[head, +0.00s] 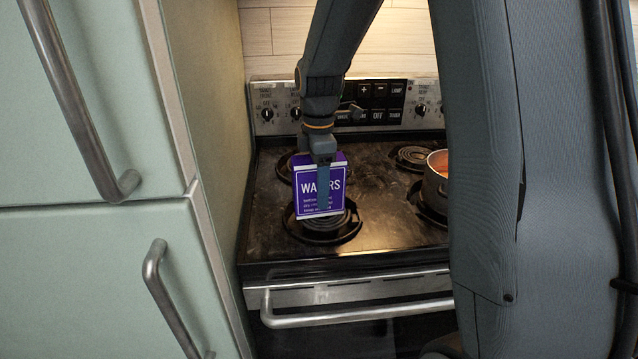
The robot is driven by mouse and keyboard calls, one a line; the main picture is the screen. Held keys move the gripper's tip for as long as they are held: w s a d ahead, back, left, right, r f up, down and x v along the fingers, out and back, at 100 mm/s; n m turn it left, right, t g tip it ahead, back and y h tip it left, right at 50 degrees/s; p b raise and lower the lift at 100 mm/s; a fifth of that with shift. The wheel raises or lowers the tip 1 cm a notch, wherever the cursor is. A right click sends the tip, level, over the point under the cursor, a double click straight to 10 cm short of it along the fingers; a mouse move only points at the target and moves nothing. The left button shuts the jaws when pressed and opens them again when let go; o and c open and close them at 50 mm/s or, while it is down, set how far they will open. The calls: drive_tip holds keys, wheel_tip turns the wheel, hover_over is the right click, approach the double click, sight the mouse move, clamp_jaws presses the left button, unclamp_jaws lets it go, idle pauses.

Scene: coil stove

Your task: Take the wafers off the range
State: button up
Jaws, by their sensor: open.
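The wafers (307,200) are a purple box with white lettering, standing upright at the front left coil of the range (270,218). My gripper (323,180) points down at the box from above, and a finger crosses in front of its printed face. The jaws are open. The far finger is hidden behind the box, and I cannot tell whether the fingers touch it. The box's base sits over the burner, whose dark ring (345,233) shows around it.
A pot (436,185) with reddish contents stands on the right burner, partly hidden by my arm. A back left coil and a back right coil (415,156) are bare. The control panel (380,100) rises behind. Pale green cabinets (100,270) stand close on the left. The oven handle (360,311) runs along the front.

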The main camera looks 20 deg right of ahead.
drive_tip(key=shift+f, duration=0.15)
drive_tip(key=c, duration=1.4)
